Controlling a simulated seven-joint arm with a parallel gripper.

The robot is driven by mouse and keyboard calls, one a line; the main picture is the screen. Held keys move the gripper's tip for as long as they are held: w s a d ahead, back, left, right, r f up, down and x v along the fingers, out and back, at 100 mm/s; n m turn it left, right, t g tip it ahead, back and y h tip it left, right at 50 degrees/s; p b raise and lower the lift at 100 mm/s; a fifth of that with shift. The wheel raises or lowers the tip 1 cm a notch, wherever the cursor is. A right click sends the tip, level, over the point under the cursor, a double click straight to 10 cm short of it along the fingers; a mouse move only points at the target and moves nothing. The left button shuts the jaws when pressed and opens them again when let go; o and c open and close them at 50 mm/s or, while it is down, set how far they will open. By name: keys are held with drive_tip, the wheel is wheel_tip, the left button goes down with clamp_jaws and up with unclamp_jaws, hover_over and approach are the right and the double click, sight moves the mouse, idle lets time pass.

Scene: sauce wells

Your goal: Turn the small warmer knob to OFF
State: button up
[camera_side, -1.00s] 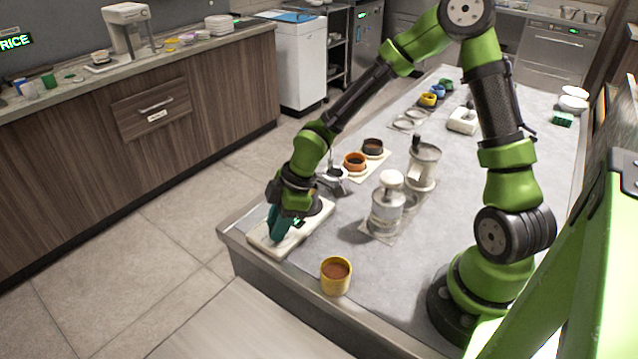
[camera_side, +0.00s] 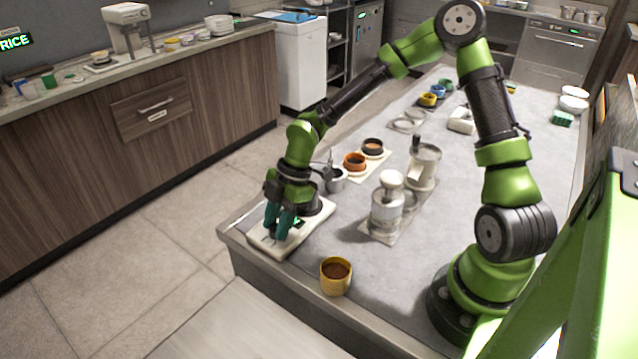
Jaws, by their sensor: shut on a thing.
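The gripper is shut on the warmer's knob, which the fingers hide. I cannot read the knob's marking or its setting.
A yellow cup with brown contents (camera_side: 336,278) stands right of the warmer near the table edge. A small metal pot (camera_side: 336,181) stands just behind. White-lidded containers (camera_side: 387,205) and orange and dark wells (camera_side: 355,162) stand farther back.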

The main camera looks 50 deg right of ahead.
drive_tip(key=o, duration=1)
drive_tip(key=shift+o, duration=0.2)
drive_tip(key=v, duration=1.6)
drive_tip(key=shift+d+r, duration=0.15)
drive_tip(key=shift+r, duration=0.25)
drive_tip(key=shift+s, duration=0.1)
